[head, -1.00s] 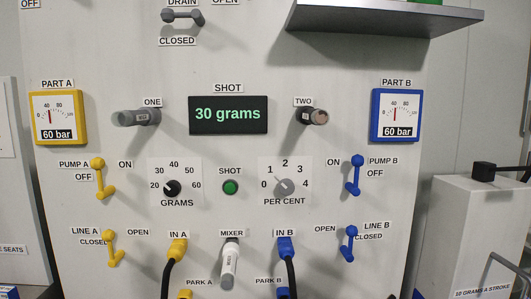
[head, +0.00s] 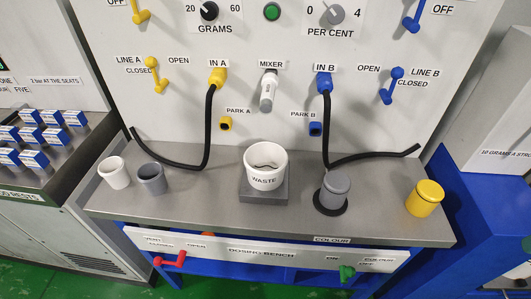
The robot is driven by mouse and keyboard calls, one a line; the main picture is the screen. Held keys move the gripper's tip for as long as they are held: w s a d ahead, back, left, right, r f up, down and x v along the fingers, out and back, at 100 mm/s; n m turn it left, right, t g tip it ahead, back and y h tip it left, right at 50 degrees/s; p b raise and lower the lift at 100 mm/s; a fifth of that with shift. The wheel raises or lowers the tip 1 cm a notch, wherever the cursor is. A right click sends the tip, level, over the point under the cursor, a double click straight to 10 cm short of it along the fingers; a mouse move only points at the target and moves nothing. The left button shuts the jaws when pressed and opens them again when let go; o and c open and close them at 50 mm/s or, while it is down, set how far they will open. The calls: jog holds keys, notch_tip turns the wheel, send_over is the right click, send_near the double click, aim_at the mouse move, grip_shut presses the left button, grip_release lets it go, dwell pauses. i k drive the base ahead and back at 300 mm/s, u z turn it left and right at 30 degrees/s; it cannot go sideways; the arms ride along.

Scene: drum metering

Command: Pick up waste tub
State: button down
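The waste tub (head: 265,176) is a white round tub with an open top and the word WASTE on its front. It stands upright on a small grey block (head: 264,194) in the middle of the bench, below the mixer nozzle (head: 267,91). Something pale and curved shows inside its mouth; I cannot tell what it is. Nothing covers the tub in the head view. My gripper is not in this view.
The grey bench top (head: 215,205) also holds a white cup (head: 114,172), a grey cup (head: 152,179), a grey lidded pot (head: 333,192) on a black disc and a yellow pot (head: 425,198). Black hoses (head: 209,130) hang on both sides of the tub. Open bench lies around it.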

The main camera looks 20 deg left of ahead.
aim_at(266, 163)
jog(key=z, duration=2.25)
jog(key=k, duration=1.65)
jog(key=u, duration=2.1)
